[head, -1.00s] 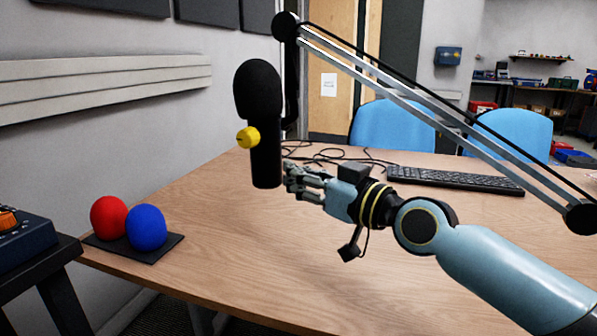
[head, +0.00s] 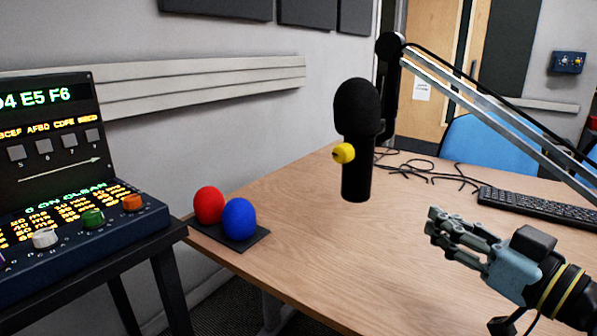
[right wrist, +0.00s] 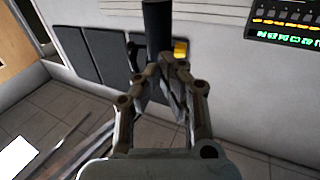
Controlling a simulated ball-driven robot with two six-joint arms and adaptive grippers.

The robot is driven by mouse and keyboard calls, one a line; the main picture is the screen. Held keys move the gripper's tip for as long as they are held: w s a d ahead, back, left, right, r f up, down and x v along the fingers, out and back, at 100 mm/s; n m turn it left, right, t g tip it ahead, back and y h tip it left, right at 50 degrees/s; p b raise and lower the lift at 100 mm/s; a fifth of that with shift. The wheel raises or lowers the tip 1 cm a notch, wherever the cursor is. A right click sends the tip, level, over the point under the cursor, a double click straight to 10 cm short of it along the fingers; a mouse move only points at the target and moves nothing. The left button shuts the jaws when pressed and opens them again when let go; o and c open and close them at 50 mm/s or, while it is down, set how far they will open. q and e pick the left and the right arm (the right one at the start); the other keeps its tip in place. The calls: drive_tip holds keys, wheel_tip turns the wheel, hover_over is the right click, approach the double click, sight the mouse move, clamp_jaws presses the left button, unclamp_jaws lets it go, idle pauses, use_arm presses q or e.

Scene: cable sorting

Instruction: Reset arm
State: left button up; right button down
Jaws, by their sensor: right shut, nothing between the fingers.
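My right gripper (head: 440,228) is at the right of the head view, above the wooden table and apart from everything on it. It is shut and empty. In the right wrist view the gripper's fingers (right wrist: 160,85) meet in front of a dark post and a yellow knob. A black microphone (head: 358,125) with a yellow knob (head: 343,153) hangs from a boom arm, left of and beyond my right gripper. My left gripper is not in view.
A red ball (head: 209,204) and a blue ball (head: 239,219) sit on a dark plate at the table's left edge. A control console (head: 75,225) stands further left. A keyboard (head: 535,208) and tangled cables (head: 425,168) lie at the back. The table's middle (head: 330,240) is clear.

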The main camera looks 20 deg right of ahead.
drive_tip(key=s+a+f+g+h, duration=0.1)
drive_tip(key=s+a+f+g, duration=0.55)
drive_tip(key=f, duration=0.25)
drive_tip(key=s+d+f+m+g+h, duration=0.1)
drive_tip(key=s+d+f+g+h, duration=0.2)
drive_tip(key=s, duration=0.4)
drive_tip(key=s+f+m+g+h, duration=0.1)
drive_tip(key=s+f+g+h, duration=0.1)
drive_tip(key=s+g, duration=0.35)
wheel_tip(320, 180, down, 25)
drive_tip(key=s+d, duration=0.3)
drive_tip(key=s+f+g, duration=0.2)
drive_tip(key=s+f, duration=1.4)
drive_tip(key=s, duration=0.2)
drive_tip(key=shift+s+d+f+m, duration=0.15)
drive_tip(key=shift+s+d+m, duration=0.15)
drive_tip(key=c, duration=2)
unclamp_jaws()
